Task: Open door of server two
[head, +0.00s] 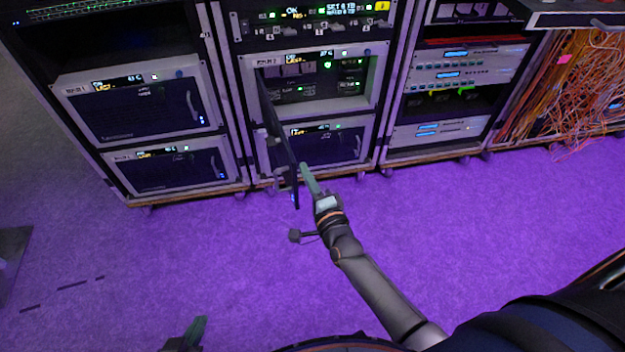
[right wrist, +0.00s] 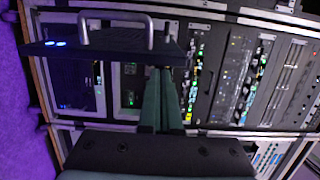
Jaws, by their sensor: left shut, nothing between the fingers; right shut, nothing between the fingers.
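A dark server door (head: 279,138) stands swung out from the upper server (head: 370,85) of the middle rack, in the head view. It is seen nearly edge-on, hinged at its left side, and the lit interior shows behind it. I cannot read the server's label surely. My right gripper (head: 306,170) is shut and empty, beside the right face of the door near its free edge. In the right wrist view the door (right wrist: 110,50) with its metal handle lies just beyond the shut fingers (right wrist: 163,72); contact is unclear. My left gripper (head: 198,330) is shut and empty, low over the floor.
A lower server (head: 340,143) with its door closed sits under the open one. The left rack holds two closed servers (head: 145,100). A rack (head: 450,90) and a tangle of orange cables (head: 580,85) stand at right. The purple floor ahead is clear.

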